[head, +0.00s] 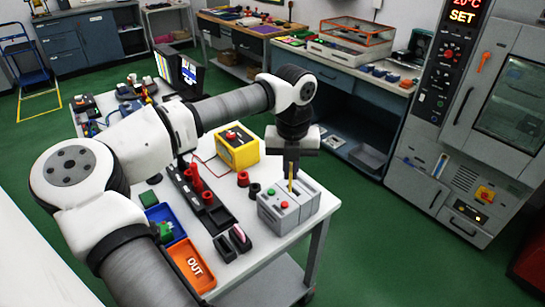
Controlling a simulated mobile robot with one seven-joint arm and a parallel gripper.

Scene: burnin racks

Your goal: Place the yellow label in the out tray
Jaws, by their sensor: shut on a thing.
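My gripper (291,173) points down above the right end of the white table. It is shut on the yellow label (290,186), which shows as a thin upright strip below the fingers. The label is over the grey box with green and red buttons (287,212); I cannot tell whether its lower end touches the box. The orange out tray (191,265), marked OUT, lies at the table's near left, well to the left of my gripper. My arm covers part of the tray's left side.
A blue tray (163,213) with green parts sits behind the out tray. A black rack (203,197) with red pieces, a yellow box (238,150) and small red and black cylinders stand between. A pink-topped black block (239,238) lies nearer. An oven cabinet (470,110) is at right.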

